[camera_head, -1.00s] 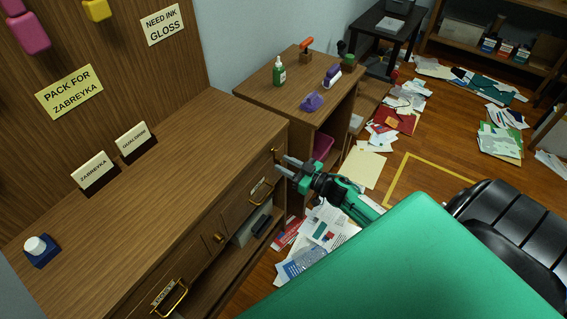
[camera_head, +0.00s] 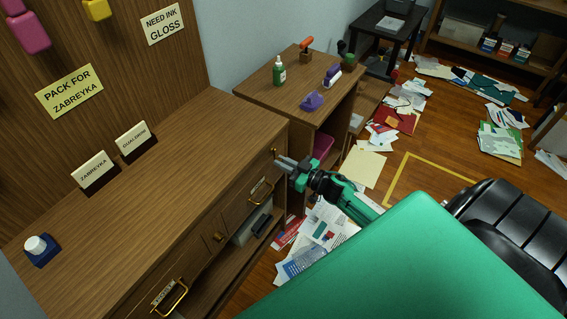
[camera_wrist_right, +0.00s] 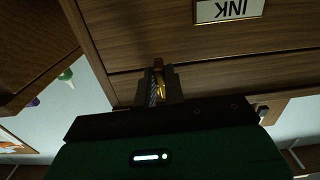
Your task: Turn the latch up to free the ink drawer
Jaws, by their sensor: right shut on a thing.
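The wooden cabinet front carries the ink drawer (camera_head: 240,200), which looks closed. Its label, INK (camera_wrist_right: 229,10), shows upside down in the right wrist view. A small brass latch (camera_head: 274,151) sits near the cabinet's top right corner; it also shows in the right wrist view (camera_wrist_right: 160,88) between the fingers. My right gripper (camera_head: 281,163) is at the latch with its fingers shut on it (camera_wrist_right: 160,90). The fingers hide part of the latch, so its exact angle is hard to tell. My left gripper is not in view.
The cabinet top (camera_head: 160,190) holds two name signs and a blue-and-white item (camera_head: 41,250) at the left. A lower wooden stand (camera_head: 300,90) with a green bottle (camera_head: 279,70) is behind the cabinet. Papers litter the floor, and a black chair (camera_head: 510,230) stands at the right.

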